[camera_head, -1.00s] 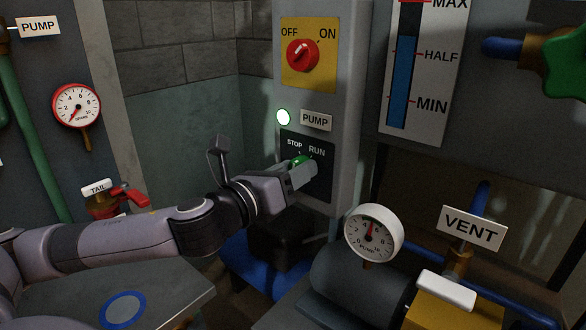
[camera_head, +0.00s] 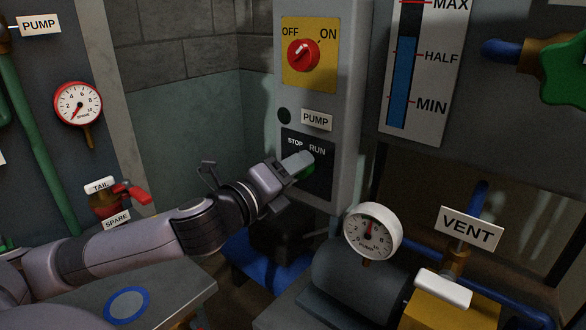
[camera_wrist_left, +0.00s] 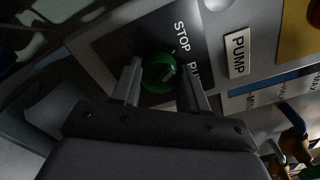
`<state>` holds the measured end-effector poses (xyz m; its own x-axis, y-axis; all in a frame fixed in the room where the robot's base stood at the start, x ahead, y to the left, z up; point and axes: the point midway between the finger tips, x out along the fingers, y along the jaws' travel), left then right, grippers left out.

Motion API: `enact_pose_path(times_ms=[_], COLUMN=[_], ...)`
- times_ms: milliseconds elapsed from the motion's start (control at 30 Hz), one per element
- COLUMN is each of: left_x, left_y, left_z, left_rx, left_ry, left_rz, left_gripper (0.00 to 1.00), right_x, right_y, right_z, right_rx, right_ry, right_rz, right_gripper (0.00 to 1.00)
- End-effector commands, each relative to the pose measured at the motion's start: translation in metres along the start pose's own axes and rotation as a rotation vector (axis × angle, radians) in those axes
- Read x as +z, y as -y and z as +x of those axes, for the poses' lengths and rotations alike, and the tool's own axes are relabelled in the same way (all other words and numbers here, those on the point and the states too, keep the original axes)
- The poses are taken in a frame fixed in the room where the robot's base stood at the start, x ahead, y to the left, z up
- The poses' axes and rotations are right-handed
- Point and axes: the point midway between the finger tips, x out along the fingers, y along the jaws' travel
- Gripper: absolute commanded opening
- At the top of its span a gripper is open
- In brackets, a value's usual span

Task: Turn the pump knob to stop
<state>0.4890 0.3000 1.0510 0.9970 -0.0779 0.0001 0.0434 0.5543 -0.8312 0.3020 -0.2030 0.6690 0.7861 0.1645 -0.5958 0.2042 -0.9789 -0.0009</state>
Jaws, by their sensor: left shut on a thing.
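The green pump knob (camera_head: 309,169) is on the black STOP/RUN plate (camera_head: 320,186) of the grey control column, mostly hidden by my gripper. In the left wrist view the knob (camera_wrist_left: 157,72) sits between my two fingers, with a pale mark on its face. My left gripper (camera_head: 300,164) is shut on the knob; it also shows in the left wrist view (camera_wrist_left: 159,84). The exact setting of the knob is hard to read. The round lamp (camera_head: 284,115) beside the PUMP label (camera_head: 317,120) is dark. My right gripper is not in view.
A red OFF/ON switch (camera_head: 303,55) on a yellow plate is above.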

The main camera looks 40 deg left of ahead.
Motion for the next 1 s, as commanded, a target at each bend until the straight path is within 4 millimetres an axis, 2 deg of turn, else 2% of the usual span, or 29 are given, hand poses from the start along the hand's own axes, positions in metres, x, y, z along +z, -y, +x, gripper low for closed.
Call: enact_pose_path(times_ms=[467, 500, 567, 600, 1000], left_x=[-0.0013, -0.0013, -0.0012, -0.0011, -0.0006], left_y=[-0.0007, -0.0007, -0.0006, -0.0006, -0.0014], left_z=[-0.0001, -0.0001, -0.0001, -0.0001, -0.0046], left_rx=[0.002, 0.002, 0.001, 0.001, 0.002], left_ry=[-0.004, -0.004, -0.003, -0.003, -0.001], left_rz=[-0.02, -0.02, -0.02, -0.019, -0.015], left_gripper=[0.13, 0.47, 0.67, 0.69, 0.69], right_x=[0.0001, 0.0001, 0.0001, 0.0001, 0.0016], right_y=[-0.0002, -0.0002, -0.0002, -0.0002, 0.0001], right_z=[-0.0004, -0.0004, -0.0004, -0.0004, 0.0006], right_rx=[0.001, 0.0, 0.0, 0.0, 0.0], right_ry=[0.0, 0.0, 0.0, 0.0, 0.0], right_rz=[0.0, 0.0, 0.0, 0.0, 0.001], right_gripper=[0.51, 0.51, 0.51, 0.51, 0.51])
